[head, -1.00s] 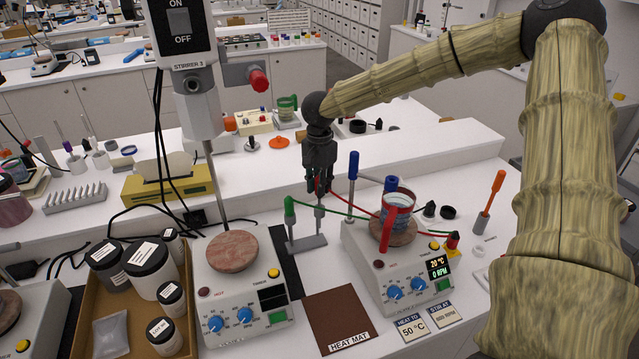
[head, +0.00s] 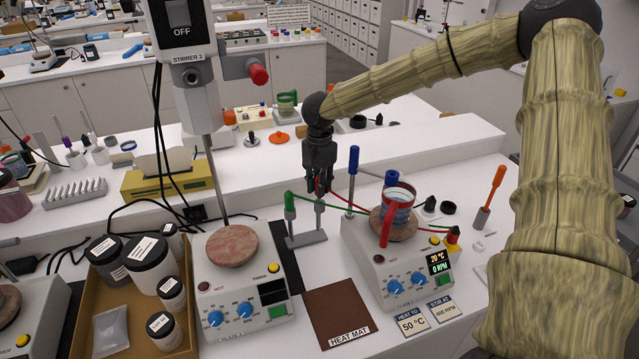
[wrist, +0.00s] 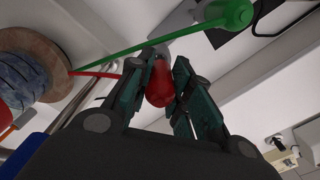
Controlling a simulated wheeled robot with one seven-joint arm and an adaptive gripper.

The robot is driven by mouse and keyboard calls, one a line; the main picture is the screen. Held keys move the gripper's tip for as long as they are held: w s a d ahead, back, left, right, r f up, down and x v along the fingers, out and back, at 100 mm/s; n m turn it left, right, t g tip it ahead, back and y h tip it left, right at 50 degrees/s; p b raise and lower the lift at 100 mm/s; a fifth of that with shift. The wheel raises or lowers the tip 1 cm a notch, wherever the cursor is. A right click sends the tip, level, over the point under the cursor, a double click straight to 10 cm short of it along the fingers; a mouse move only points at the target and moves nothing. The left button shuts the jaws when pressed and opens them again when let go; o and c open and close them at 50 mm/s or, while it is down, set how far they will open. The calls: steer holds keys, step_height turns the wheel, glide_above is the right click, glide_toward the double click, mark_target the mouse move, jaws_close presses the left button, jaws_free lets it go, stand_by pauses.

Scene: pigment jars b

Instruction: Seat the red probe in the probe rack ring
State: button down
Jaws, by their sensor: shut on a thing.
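My gripper (head: 319,187) is shut on the red probe (wrist: 160,84), whose red handle shows between the jaws in the wrist view. In the head view my gripper hangs right above the right post of the grey probe rack (head: 306,240). A red cable runs from the probe to the right, toward the hotplate. The fingers hide most of the probe, so I cannot tell whether its tip is inside the ring. The green probe (head: 289,200) stands upright at the rack's left post; its green handle (wrist: 234,14) also shows in the wrist view.
Right of the rack, a hotplate (head: 400,270) carries a beaker (head: 399,205) with a red clip-like handle. A blue-handled tool (head: 353,162) stands close to my gripper's right. The stirrer hotplate (head: 240,290) is to the left, the brown heat mat (head: 337,312) in front.

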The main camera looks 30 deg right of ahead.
steer(key=shift+f+b, duration=0.35)
steer(key=shift+f, duration=1.05)
steer(key=c, duration=1.2)
jaws_free()
step_height(320, 180, up, 12)
